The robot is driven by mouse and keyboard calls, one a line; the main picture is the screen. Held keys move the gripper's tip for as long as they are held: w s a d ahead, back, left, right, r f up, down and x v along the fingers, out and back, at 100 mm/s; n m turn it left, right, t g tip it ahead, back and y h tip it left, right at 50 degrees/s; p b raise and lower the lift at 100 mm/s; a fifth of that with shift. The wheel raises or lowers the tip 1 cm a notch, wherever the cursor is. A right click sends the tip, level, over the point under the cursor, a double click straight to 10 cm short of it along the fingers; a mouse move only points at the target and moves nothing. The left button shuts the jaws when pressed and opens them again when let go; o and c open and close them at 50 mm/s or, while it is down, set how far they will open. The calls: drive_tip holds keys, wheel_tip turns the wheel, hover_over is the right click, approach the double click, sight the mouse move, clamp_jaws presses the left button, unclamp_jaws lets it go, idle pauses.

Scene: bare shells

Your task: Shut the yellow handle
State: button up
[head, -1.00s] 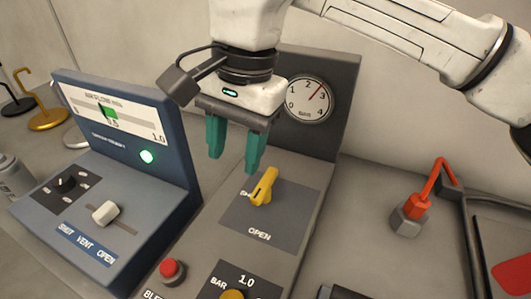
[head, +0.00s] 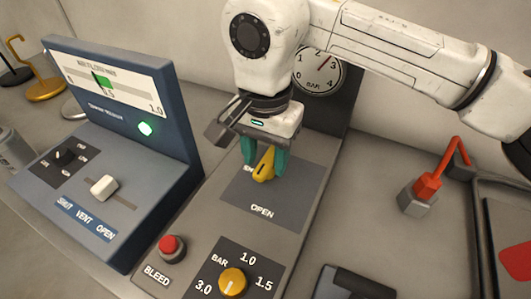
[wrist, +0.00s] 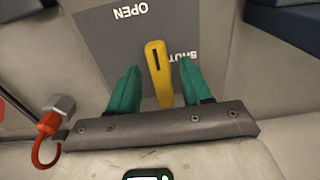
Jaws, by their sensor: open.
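The yellow handle (head: 264,166) stands on a dark grey plate (head: 296,195) with the word OPEN at its near edge. In the wrist view the handle (wrist: 158,72) is long, with a dark slot, and the word SHUT shows beside it, partly covered. My gripper (head: 264,170) is open, its teal fingers lowered on either side of the handle. In the wrist view a gap shows between the handle and each finger, wider on the left. The handle's far end is hidden by my gripper in the head view.
A red bleed button (head: 172,244) and a yellow pressure knob (head: 232,281) sit nearer on the same panel. A blue panel (head: 125,110) with a white slider (head: 104,187) stands left. A gauge (head: 318,70) rises behind, and a red fitting (head: 428,186) is at right.

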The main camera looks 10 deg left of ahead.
drive_tip(key=shift+f, duration=0.15)
clamp_jaws()
idle(0.4)
